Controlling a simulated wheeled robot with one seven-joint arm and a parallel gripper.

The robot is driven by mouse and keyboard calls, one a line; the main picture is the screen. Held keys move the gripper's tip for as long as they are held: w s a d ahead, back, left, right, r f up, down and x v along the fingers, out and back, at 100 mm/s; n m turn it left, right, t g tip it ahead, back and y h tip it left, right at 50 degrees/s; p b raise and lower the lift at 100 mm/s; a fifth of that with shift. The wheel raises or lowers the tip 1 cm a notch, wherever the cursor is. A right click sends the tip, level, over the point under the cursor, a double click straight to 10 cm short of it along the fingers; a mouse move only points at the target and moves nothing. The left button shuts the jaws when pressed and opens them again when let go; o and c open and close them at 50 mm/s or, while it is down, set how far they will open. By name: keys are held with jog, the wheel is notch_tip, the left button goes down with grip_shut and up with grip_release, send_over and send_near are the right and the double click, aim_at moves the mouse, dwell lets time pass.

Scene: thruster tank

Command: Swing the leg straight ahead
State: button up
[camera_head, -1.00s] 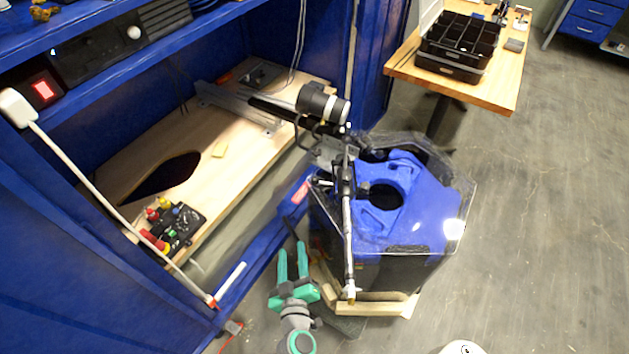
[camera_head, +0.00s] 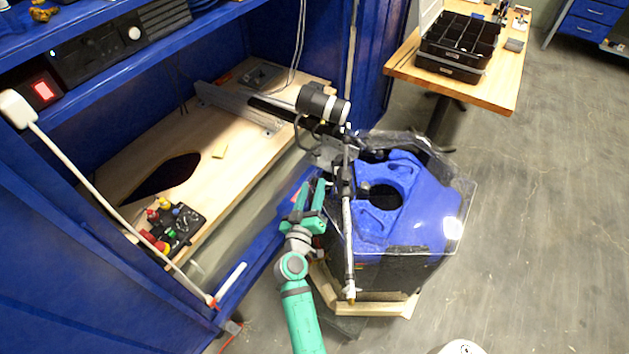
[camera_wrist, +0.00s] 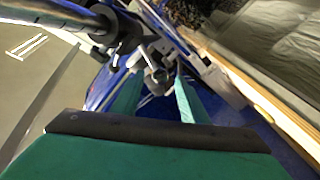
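The leg, a long silver rod (camera_head: 348,235) with black and grey joints, runs along the left part of the tank (camera_head: 455,222). Its upper end meets a dark arm with a grey and black cylinder (camera_head: 322,104). My gripper (camera_head: 311,186), with green fingers, is just left of the rod, near its upper joint. In the wrist view my gripper (camera_wrist: 157,78) has its two fingers apart. A grey metal fitting (camera_wrist: 157,70) shows between or just beyond the fingertips; I cannot tell whether they touch it. A thick silver rod (camera_wrist: 45,12) crosses the upper left of that view.
The tank holds a blue moulded part (camera_head: 415,195) and has clear walls. A blue cabinet with a wooden shelf (camera_head: 235,160) stands close on the left, carrying a control box (camera_head: 178,226). A wooden table (camera_head: 495,88) is at the back right. Floor at right is clear.

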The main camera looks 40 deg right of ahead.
aim_at(314, 181)
jog(key=shift+x, duration=1.75)
grip_shut()
jog(key=shift+a+f, duration=0.1)
